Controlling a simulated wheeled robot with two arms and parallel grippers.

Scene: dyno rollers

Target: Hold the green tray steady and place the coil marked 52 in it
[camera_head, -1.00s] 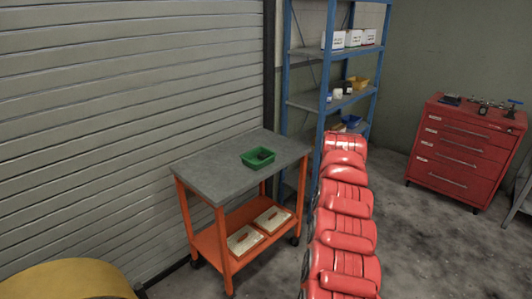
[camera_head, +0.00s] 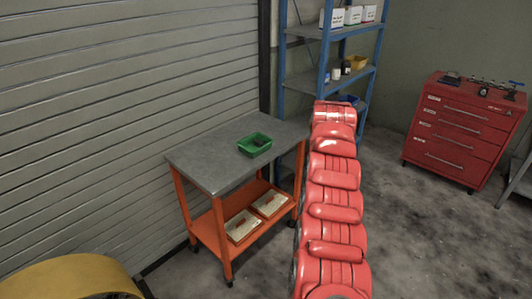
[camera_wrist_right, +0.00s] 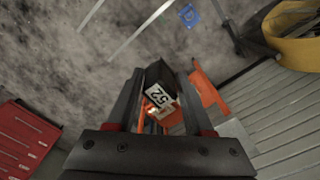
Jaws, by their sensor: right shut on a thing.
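The green tray (camera_head: 255,145) sits on the grey top of an orange-framed cart (camera_head: 215,160) in the head view. A dark object (camera_head: 259,141) lies in it, too small to identify. In the right wrist view, my right gripper (camera_wrist_right: 158,92) is shut on a black coil (camera_wrist_right: 158,74) with a white label reading 52 (camera_wrist_right: 158,94). In the head view my red right arm reaches up toward the shelf, to the right of the cart; its gripper is hidden there. My left gripper is not in view.
A blue shelf rack (camera_head: 326,75) with boxes and a yellow bin (camera_head: 356,62) stands behind the cart. A red drawer cabinet (camera_head: 466,130) is at the right. A yellow round object (camera_head: 70,280) is at lower left. The cart top around the tray is clear.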

